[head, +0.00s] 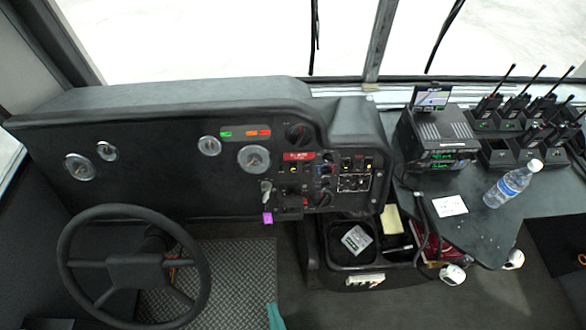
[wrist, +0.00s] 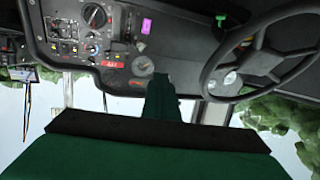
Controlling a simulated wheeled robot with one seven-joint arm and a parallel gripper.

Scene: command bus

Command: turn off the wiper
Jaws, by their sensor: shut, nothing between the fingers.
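The dashboard switch panel (head: 325,172) is right of the steering wheel in the head view. It carries a large black rotary knob (head: 298,133) at the top, another dark knob (head: 322,198) lower down, and small switches. I cannot read which one is the wiper control. Two dark wiper arms (head: 315,40) show outside the windshield. My green gripper (wrist: 162,85) is shut and empty in the wrist view, apart from the panel (wrist: 70,30), which appears upside down at upper left. Only a teal tip of it (head: 275,316) shows at the bottom of the head view.
The steering wheel (head: 133,262) stands at lower left. A key with a purple tag (head: 267,218) hangs at the panel's left edge. A right-hand counter holds a radio unit (head: 437,140), a water bottle (head: 512,184) and several handheld radios. Space before the panel looks clear.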

